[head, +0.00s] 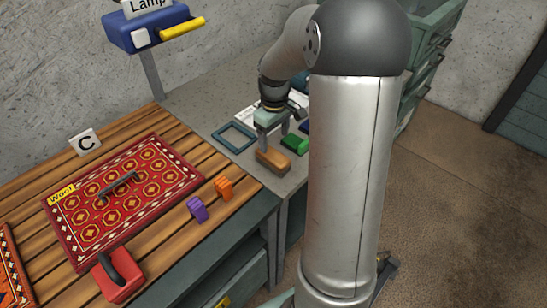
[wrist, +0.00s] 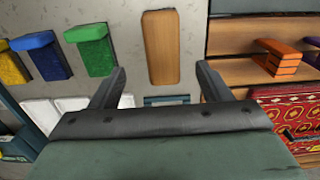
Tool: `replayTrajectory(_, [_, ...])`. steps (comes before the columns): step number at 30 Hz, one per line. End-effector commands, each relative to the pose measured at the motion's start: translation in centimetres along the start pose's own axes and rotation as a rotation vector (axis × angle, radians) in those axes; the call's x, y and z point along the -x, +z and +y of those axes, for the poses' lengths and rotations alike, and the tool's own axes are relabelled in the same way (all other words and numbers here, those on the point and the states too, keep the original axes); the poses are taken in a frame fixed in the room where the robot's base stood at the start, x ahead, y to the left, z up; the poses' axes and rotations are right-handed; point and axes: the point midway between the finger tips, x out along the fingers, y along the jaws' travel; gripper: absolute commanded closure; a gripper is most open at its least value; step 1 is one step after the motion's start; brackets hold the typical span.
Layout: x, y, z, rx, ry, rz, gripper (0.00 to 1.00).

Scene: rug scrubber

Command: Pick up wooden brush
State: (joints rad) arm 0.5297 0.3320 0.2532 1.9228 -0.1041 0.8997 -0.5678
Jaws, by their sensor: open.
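The wooden brush (head: 271,159) lies on the grey bench top, near its front edge, in the head view. In the wrist view the brush (wrist: 160,46) is a light brown block with rounded corners, upright in the picture and ahead of the fingertips. My gripper (head: 284,130) is just above and behind the brush in the head view. In the wrist view its two fingers (wrist: 160,72) are spread apart and empty, with the lower end of the brush between their tips in the picture. I cannot tell whether a finger touches it.
A green brush (wrist: 93,48) and blue brush (wrist: 39,56) lie left of the wooden brush in the wrist view. A teal frame (head: 234,137) lies on the bench.

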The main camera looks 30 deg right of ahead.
Motion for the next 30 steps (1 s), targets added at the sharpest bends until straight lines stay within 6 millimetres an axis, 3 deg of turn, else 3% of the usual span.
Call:
replayTrajectory(3, [-1.6, 0.0, 0.0, -0.001, -0.002, -0.002, 0.29])
replayTrajectory(11, [-3.5, -0.1, -0.3, 0.000, -0.002, -0.002, 0.29])
replayTrajectory(18, [-7.0, -0.2, -0.6, -0.001, -0.002, -0.003, 0.29])
replayTrajectory(27, [-7.7, -0.3, -0.5, 0.000, 0.001, 0.000, 0.29])
replayTrajectory(28, [-7.7, -0.3, -0.5, 0.000, 0.001, 0.000, 0.32])
replayTrajectory(30, [-7.6, -0.3, -0.5, 0.000, 0.001, 0.000, 0.51])
